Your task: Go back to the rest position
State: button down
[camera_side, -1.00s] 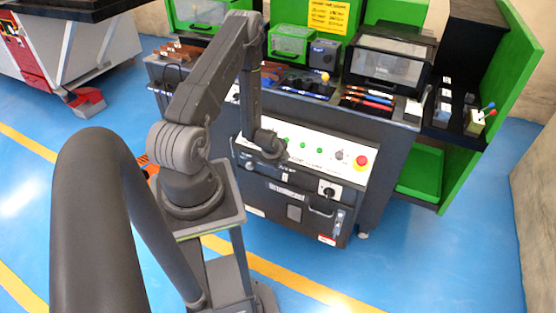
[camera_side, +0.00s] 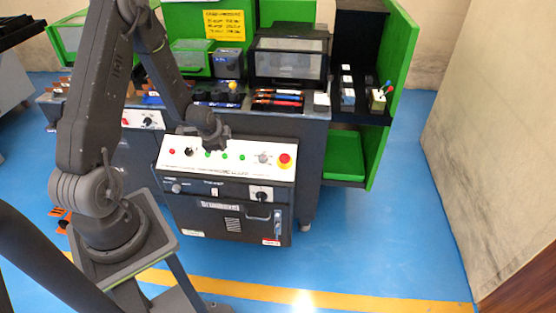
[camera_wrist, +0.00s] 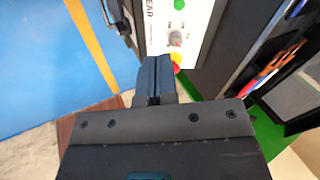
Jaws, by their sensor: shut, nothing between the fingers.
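My gripper (camera_wrist: 154,68) is shut and empty in the wrist view. Its two dark fingers lie side by side. In the side view my gripper (camera_side: 212,137) is in front of the white control panel (camera_side: 252,171) on the machine, partly covering its upper edge. I cannot tell its exact distance from the panel. In the wrist view the red and yellow emergency stop button (camera_wrist: 176,62) shows just beyond the fingertips, partly hidden by them.
The machine's top holds orange, red and blue handled tools (camera_side: 277,98) and a dark cabinet with a window (camera_side: 290,66). A green shelf unit (camera_side: 397,90) stands to the right. The blue floor (camera_side: 400,240) in front and to the right is clear.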

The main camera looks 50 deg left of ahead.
jog(key=s+d+r+n+h, duration=0.1)
jog(key=d+r+n, duration=0.1)
jog(key=d+r, duration=0.7)
jog(key=d+r+n, duration=0.2)
jog(key=d+r, duration=0.5)
jog(key=r, duration=0.5)
jog(key=s+d+r+n+h, duration=0.1)
jog(key=s+d+r, duration=0.3)
jog(key=s+d, duration=0.1)
jog(key=s+d+r+n+t+h, duration=0.1)
jog(key=s+d+r, duration=0.3)
jog(key=s, duration=0.4)
jog(key=shift+s+d+r+n, duration=0.25)
jog(key=shift+d+n, duration=0.25)
jog(key=shift+d, duration=0.2)
jog(key=c, duration=1.8)
grip_release()
